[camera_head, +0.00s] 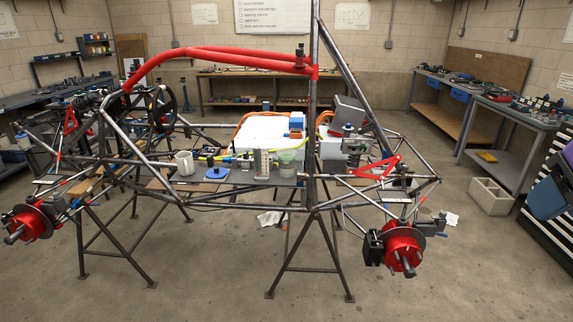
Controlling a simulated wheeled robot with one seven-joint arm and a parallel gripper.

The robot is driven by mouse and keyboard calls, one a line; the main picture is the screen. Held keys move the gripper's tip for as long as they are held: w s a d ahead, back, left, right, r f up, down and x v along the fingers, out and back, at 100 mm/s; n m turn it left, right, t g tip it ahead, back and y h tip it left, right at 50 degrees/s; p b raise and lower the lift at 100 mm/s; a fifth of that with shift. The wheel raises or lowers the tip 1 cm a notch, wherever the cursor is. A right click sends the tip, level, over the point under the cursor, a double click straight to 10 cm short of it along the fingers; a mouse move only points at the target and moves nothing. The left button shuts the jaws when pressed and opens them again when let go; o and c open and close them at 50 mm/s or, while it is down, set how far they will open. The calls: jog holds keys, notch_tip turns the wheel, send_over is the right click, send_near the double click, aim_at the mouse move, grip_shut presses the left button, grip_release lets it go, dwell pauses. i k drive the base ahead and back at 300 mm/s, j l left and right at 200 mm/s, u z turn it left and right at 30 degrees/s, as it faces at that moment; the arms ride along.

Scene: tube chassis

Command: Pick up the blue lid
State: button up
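A flat blue piece with a small raised top, which looks like the blue lid (216,174), lies on the board across the middle of the tube chassis. A darker blue rounded piece (208,157) sits just behind it, and I cannot tell whether it is a separate lid. A white mug (184,163) stands to the left. A clear marked container (262,164) and a clear cup with a greenish tint (286,166) stand to the right. My gripper is not in view.
The tube chassis (313,120) surrounds the board, with a red padded bar (220,52) above and an upright tube right of the cups. White boxes (265,132) stand behind. Trestle legs (330,255) support the chassis. Concrete floor in front is clear. Workbenches (510,115) line the walls.

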aim_at(216, 173)
jog(key=i+u, duration=0.4)
jog(key=i+l+u, duration=0.1)
jog(key=i+u, duration=0.3)
jog(key=i+l+u, duration=0.4)
jog(key=i+j, duration=0.1)
